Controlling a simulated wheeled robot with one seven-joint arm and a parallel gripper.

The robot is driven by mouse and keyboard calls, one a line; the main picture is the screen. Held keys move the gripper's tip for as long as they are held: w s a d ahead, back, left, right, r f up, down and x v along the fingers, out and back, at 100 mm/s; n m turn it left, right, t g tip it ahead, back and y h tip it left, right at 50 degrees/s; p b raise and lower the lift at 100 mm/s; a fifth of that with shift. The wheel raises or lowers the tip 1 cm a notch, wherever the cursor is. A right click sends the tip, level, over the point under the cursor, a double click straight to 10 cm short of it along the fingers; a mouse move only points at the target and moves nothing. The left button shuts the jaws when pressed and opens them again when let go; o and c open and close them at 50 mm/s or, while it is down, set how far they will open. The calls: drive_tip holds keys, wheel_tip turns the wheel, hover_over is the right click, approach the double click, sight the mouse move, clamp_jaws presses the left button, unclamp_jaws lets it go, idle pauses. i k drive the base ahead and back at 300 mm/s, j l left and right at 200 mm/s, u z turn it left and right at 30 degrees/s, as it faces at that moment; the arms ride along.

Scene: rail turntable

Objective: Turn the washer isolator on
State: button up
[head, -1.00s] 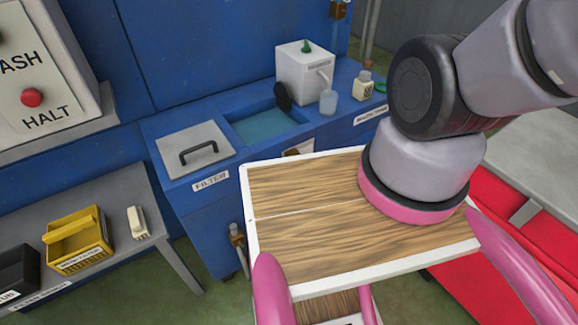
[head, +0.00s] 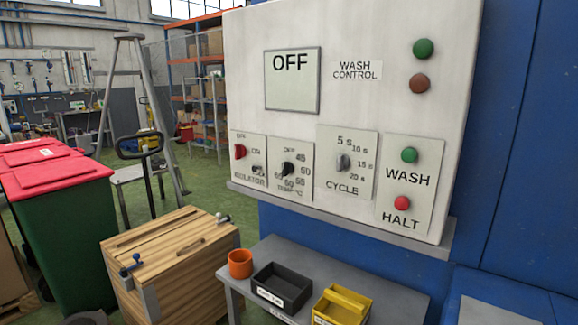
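The washer isolator (head: 248,161) is a small pale plate at the lower left of the white wash control panel (head: 385,125). It has a red handle (head: 240,151) at its left, just under the "OFF" mark, with an "ON" mark to the right. A small dark and metallic item (head: 258,170) sits at its lower right, too small to make out. The panel's display (head: 292,79) reads "OFF". My gripper is out of view.
Temperature (head: 288,169) and cycle (head: 343,162) knobs sit right of the isolator, then green WASH (head: 409,155) and red HALT (head: 402,203) buttons. Below stands a grey bench (head: 395,290) with an orange cup (head: 240,263), a black tray (head: 282,287) and a yellow caddy (head: 342,304). A wooden cabinet (head: 175,265) stands left.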

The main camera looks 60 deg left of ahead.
sight(240, 150)
drive_tip(key=u, duration=2.45)
drive_tip(key=i+j, duration=0.1)
drive_tip(key=i, duration=0.65)
